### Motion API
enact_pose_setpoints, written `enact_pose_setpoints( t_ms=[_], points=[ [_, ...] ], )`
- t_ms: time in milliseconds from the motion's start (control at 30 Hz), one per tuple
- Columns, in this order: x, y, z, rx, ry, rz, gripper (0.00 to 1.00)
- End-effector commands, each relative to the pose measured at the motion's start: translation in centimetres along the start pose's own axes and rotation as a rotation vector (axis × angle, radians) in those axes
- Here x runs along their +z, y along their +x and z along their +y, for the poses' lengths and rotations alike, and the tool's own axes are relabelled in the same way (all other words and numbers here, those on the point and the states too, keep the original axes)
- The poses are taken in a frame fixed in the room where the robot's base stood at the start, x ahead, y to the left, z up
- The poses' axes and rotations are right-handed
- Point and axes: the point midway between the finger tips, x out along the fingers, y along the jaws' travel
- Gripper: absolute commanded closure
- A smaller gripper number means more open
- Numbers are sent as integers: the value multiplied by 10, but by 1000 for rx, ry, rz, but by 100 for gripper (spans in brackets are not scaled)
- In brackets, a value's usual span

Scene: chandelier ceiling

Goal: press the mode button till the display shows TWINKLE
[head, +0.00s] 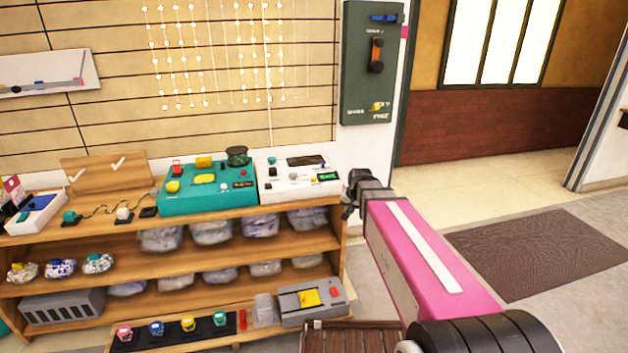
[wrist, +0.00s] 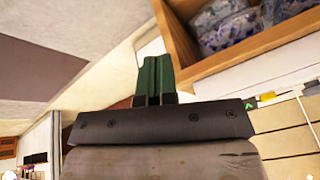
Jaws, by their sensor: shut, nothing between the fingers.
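A white control box (head: 284,190) stands on the right end of the shelf top, with a small lit green display (head: 327,176) and several small knobs and buttons. The display text is too small to read, and I cannot tell which control is the mode button. A teal control box (head: 208,203) with a dark display (head: 243,185) stands to its left. My gripper (head: 350,200) is just right of the white box, apart from its controls as far as I can tell. In the wrist view its green fingers (wrist: 153,78) are shut together and empty.
A dark green panel (head: 368,95) with switches hangs on the wall, right of glowing light strings (head: 180,60). The wooden shelf (head: 180,278) holds wrapped bundles. A grey box with a yellow part (head: 308,299) sits low. Open floor and a brown mat (head: 535,255) lie right.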

Motion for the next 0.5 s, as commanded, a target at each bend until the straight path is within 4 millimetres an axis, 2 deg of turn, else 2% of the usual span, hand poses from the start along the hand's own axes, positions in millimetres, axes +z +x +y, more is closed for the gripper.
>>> enact_pose_setpoints(
  t_ms=[33,200,400,500],
  points=[
    [-21,-2,-17,-20,16,31,100],
    [-72,-20,-66,-90,78,124,100],
    [-125,-46,-124,-183,151,219,100],
    [-146,-59,-149,-224,181,255,100]
  ],
)
